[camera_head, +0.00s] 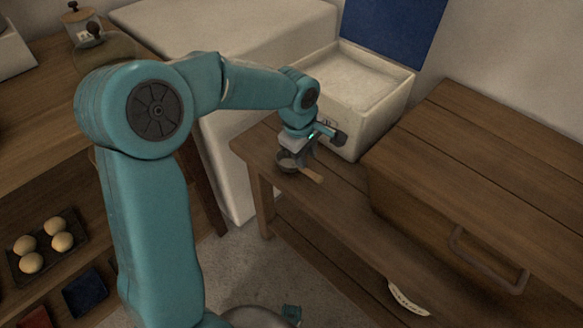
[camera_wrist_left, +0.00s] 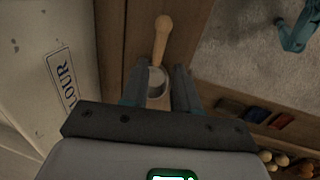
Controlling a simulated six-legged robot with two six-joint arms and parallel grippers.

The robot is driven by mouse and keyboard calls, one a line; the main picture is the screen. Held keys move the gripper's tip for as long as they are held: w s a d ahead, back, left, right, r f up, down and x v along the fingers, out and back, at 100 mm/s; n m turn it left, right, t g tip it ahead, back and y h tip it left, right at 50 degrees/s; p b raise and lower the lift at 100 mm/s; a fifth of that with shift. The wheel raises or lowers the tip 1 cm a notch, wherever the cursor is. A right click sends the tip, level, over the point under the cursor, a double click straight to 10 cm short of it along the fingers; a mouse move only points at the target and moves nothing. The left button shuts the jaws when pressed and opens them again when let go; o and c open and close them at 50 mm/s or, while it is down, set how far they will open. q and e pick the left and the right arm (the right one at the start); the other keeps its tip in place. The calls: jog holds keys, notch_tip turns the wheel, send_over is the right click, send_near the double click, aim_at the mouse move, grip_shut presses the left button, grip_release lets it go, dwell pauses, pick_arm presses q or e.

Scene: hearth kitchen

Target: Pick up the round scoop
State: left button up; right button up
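The round scoop (camera_head: 289,164) lies on the wooden bench. It has a small grey bowl and a light wooden handle (camera_head: 312,175) pointing to the front right. My left gripper (camera_head: 302,155) is directly over it, pointing down. In the left wrist view, the scoop's bowl (camera_wrist_left: 156,84) shows between the two spread fingers (camera_wrist_left: 158,88), with the handle (camera_wrist_left: 162,38) reaching away beyond them. The fingers look apart from the bowl on both sides. Part of the bowl is hidden behind the gripper body. I cannot make out my right gripper.
A white flour bin (camera_head: 352,125) stands close behind the gripper, its label also in the wrist view (camera_wrist_left: 62,75). A wooden chest with a handle (camera_head: 480,190) is on the right. A shelf at left holds a tray of buns (camera_head: 52,246). The floor (camera_head: 265,270) is in front.

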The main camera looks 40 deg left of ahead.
aim_at(308, 171)
pick_arm(q)
jog(key=f, duration=0.4)
jog(key=shift+w+f+b, duration=0.1)
jog(key=shift+w+b, duration=0.2)
jog(key=shift+w, duration=0.1)
jog(key=f, duration=0.2)
jog(key=w+f+b, duration=0.1)
jog(key=f, duration=0.2)
jog(key=shift+r, duration=0.1)
grip_shut()
